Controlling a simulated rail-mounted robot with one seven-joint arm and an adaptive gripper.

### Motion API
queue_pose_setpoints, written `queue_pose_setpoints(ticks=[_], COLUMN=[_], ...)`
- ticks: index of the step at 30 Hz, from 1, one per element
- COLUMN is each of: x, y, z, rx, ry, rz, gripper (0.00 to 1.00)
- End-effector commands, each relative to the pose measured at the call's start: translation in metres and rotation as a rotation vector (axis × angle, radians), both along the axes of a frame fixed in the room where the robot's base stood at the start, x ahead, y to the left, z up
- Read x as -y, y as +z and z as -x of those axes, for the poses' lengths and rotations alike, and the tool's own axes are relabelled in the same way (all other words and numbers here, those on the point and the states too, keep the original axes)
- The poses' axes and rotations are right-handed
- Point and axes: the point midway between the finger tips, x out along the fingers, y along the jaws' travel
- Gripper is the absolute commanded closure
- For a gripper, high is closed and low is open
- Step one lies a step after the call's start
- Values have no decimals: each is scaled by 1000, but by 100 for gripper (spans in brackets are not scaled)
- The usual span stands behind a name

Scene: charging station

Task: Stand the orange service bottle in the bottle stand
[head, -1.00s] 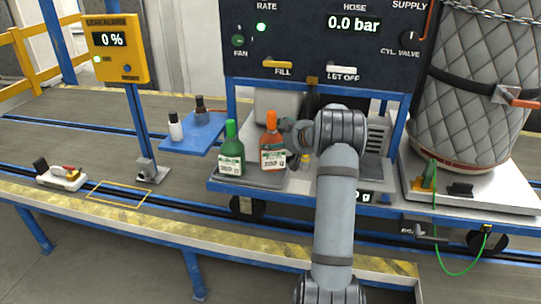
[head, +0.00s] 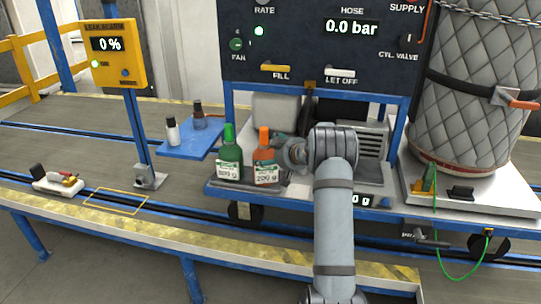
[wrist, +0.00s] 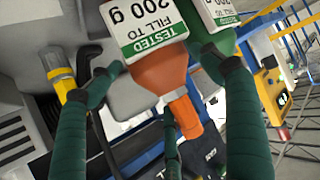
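The orange service bottle (head: 265,157), with a white label, is upright at the front left of the cart, just right of a green bottle (head: 229,158). My gripper (head: 285,154) reaches it from the right. The bottle appears upside down there, and the green bottle (wrist: 221,42) shows close behind the right finger. The bottle's base is close to the cart deck; I cannot tell whether it touches. I cannot clearly make out the bottle stand.
A blue shelf (head: 178,148) left of the cart holds a white bottle (head: 172,132) and a dark bottle (head: 199,117). The control panel (head: 290,45) rises behind. A quilted tank (head: 470,90) stands at right. In the wrist view, a yellow-collared hose (wrist: 62,82) is left of the fingers.

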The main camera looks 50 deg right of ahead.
Motion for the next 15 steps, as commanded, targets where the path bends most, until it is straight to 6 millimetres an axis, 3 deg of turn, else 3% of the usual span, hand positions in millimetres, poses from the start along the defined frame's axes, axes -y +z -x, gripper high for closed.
queue_pose_setpoints(ticks=[5,15], x=[0,-1], y=[0,4], z=[0,3], rx=[1,2], ry=[1,0], rz=[1,2], gripper=[10,10])
